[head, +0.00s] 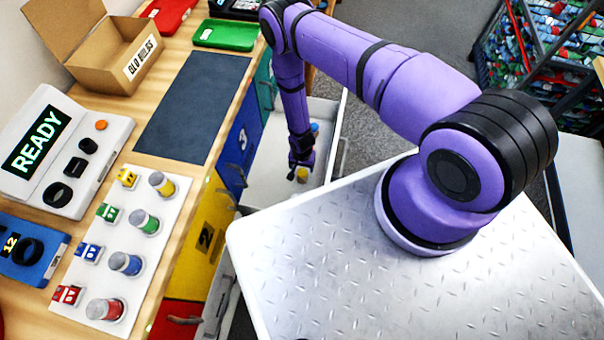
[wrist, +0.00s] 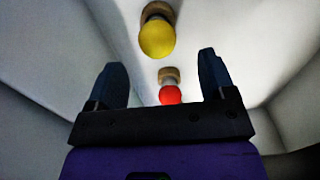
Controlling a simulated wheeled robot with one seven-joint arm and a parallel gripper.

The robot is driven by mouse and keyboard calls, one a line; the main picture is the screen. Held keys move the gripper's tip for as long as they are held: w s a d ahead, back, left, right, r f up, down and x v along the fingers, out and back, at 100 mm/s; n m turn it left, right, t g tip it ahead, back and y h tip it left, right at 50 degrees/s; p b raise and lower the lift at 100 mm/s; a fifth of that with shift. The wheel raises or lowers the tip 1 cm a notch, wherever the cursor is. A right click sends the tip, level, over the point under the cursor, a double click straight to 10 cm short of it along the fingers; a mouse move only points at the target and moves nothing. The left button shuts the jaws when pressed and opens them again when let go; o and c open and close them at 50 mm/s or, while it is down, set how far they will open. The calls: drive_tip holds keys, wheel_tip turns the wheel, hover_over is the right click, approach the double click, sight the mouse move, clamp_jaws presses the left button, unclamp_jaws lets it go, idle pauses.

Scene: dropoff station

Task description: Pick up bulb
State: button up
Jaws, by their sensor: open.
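My gripper (head: 301,162) reaches down into an open white drawer (head: 270,178). In the wrist view my gripper (wrist: 161,64) has its two dark fingers spread apart with nothing held between them. A yellow bulb (wrist: 157,39) with a tan base lies beyond the fingertips, and a red bulb (wrist: 170,94) shows in the gap between the fingers, apart from both. The yellow bulb also shows in the head view (head: 302,175), just below the gripper. A blue bulb (head: 314,127) is farther back in the drawer. The red bulb cannot be made out in the head view.
The drawer's pale walls stand close around my gripper. At left, a wooden counter holds a READY console (head: 62,150), a white panel with coloured sample bulbs (head: 125,245), a dark mat (head: 192,108) and an open cardboard box (head: 95,45). Bins (head: 540,50) stand at upper right.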

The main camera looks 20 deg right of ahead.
sight(302, 170)
drive_tip(key=shift+s+f, duration=0.2)
drive_tip(key=shift+f, duration=2.75)
drive_tip(key=c, duration=0.8)
